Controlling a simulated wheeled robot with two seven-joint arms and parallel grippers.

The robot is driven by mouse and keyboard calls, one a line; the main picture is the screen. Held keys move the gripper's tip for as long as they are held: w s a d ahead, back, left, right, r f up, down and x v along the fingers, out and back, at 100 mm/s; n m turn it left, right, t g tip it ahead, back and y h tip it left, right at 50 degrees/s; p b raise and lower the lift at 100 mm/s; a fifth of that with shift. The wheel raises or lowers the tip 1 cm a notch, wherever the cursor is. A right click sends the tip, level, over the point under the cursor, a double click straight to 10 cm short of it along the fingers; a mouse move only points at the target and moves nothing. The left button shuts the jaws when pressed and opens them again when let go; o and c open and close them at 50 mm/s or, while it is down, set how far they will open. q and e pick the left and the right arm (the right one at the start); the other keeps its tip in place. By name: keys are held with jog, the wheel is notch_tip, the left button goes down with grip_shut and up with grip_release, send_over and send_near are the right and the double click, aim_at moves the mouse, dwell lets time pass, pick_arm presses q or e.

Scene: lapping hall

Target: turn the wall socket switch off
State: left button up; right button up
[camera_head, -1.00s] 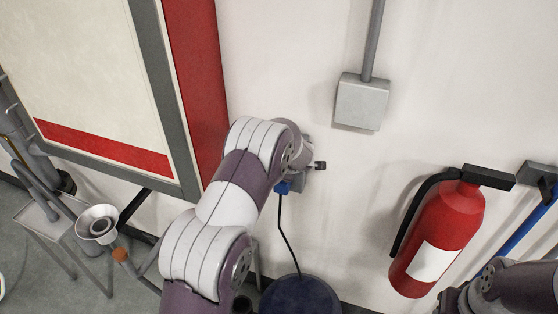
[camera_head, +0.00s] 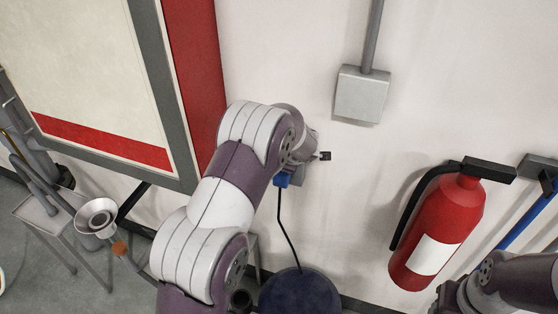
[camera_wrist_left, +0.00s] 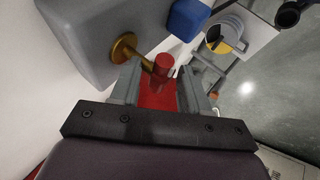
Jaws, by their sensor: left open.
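The wall socket is a grey box (camera_wrist_left: 78,38) in the left wrist view. A brass-coloured switch lever (camera_wrist_left: 126,48) sticks out of it and ends in a red knob (camera_wrist_left: 161,66). A blue plug (camera_wrist_left: 187,18) sits beside the box. My left gripper (camera_wrist_left: 158,88) is open, with its fingers either side of the knob in this view; I cannot tell whether they touch it. In the head view my left arm hides most of the socket; the blue plug (camera_head: 283,180) shows below the wrist with a black cord. My right gripper is not in view.
A red fire extinguisher (camera_head: 438,230) hangs on the wall to the right. A grey box with a conduit (camera_head: 361,95) is above. A red-and-grey framed board (camera_head: 172,100) is at left. A dark blue round container (camera_head: 300,294) stands below the plug.

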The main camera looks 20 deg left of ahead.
pick_arm(q)
jog(key=v, duration=0.9)
